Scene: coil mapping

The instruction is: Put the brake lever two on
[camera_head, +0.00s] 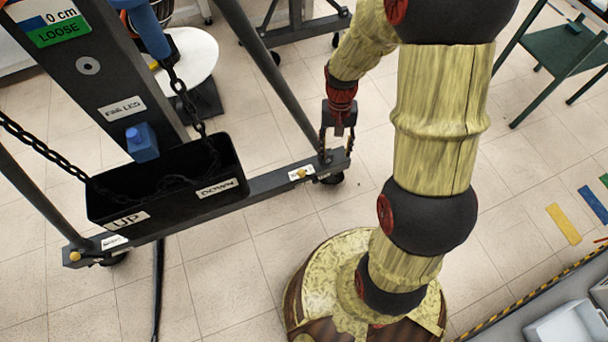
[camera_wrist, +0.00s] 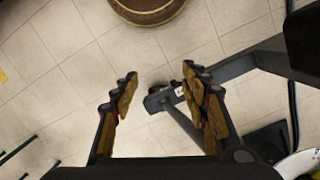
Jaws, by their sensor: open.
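The gantry's dark base beam (camera_head: 265,185) carries a small yellow knob beside a white label at each end. One yellow knob (camera_head: 301,174) is at the right end and the other yellow knob (camera_head: 75,256) is at the left end. The label print is too small to read, so I cannot tell which is brake lever two. My gripper (camera_head: 336,155) points down over the right end of the beam, near a caster (camera_head: 332,179). In the wrist view my gripper (camera_wrist: 159,74) is open and empty, with the beam end (camera_wrist: 158,101) showing between its fingers.
A black bin (camera_head: 170,190) marked UP and DOWN hangs at the gantry with chains over it. A slanted gantry leg (camera_head: 268,75) rises close to my gripper. A white round stool (camera_head: 188,55) stands behind. Tiled floor (camera_head: 225,285) is open in front of the beam.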

